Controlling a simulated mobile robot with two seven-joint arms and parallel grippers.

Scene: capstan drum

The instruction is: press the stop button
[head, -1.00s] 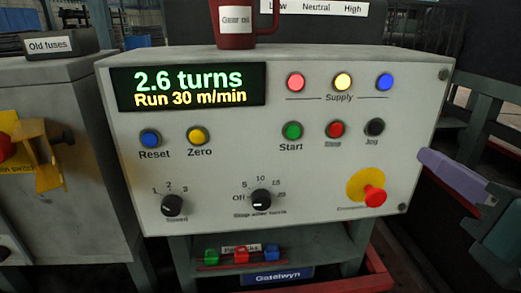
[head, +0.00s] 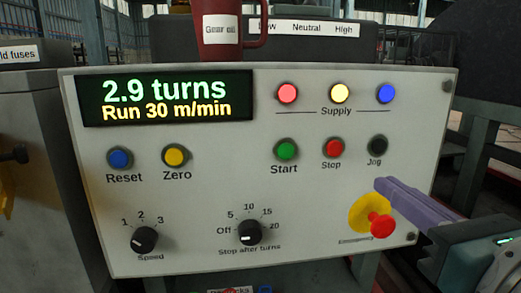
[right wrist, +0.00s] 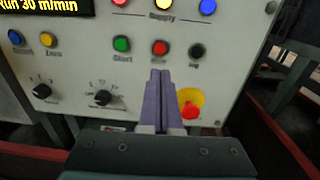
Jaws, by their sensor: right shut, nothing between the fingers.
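The red stop button (head: 333,147) is on the control panel (head: 200,210), between the green start button (head: 286,149) and the black jog button (head: 377,146). It also shows in the right wrist view (right wrist: 160,48), just above my fingertips in the picture. My right gripper (head: 381,184) is shut and empty, its purple fingers side by side. In the head view its tips are below and right of the stop button, above the emergency button. They look apart from the stop button. The display reads 2.9 turns, Run 30 m/min. My left gripper is not in view.
The red emergency button (head: 381,225) on its yellow base is just below my right fingers. A red gear oil mug (head: 222,35) stands on top of the panel box. Speed (head: 144,240) and stop-after-turns (head: 249,232) knobs are lower on the panel.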

